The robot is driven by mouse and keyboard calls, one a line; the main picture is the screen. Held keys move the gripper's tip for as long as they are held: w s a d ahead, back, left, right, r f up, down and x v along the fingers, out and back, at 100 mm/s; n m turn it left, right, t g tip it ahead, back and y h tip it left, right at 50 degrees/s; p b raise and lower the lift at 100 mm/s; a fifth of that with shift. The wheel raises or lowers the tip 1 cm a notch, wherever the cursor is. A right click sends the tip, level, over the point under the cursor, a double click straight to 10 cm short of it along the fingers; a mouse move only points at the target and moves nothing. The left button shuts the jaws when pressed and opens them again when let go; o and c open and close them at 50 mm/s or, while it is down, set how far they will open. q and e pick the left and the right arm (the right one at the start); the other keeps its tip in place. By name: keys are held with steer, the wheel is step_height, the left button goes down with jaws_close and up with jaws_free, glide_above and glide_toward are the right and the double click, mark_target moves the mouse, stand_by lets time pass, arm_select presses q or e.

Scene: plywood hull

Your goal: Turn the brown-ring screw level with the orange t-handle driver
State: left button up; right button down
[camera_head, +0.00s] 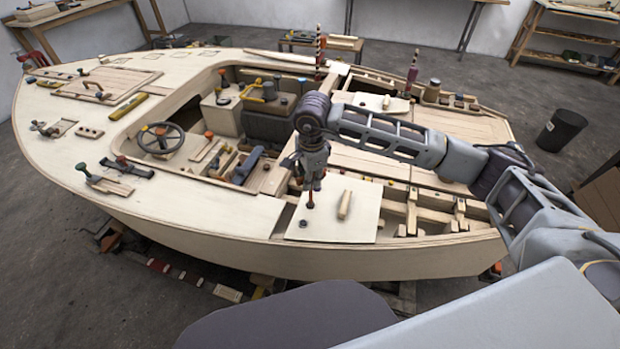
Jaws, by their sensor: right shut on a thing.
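My right gripper (312,183) points down over a pale plywood panel (358,226) on the near side of the hull. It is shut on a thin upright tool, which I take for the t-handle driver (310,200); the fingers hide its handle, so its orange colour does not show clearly. The lower end of the tool reaches down to the panel's left part. A small dark screw head (303,223) shows just below that end. Its ring colour is too small to tell, and I cannot tell whether the tool touches a screw. My left gripper is not in view.
A light wooden peg (345,205) stands on the panel, right of the tool. Open framing (425,212) lies right of the panel. The cockpit with a steering wheel (160,138) is to the left. Striped posts (320,50) rise at the hull's far side.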

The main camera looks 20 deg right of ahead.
steer(key=shift+f+m+b, duration=0.1)
steer(key=shift+m+b, duration=0.45)
steer(key=shift+m, duration=1.95)
steer(key=shift+w+m+h, duration=0.15)
steer(key=shift+m+h, duration=0.25)
steer(key=shift+m, duration=2.1)
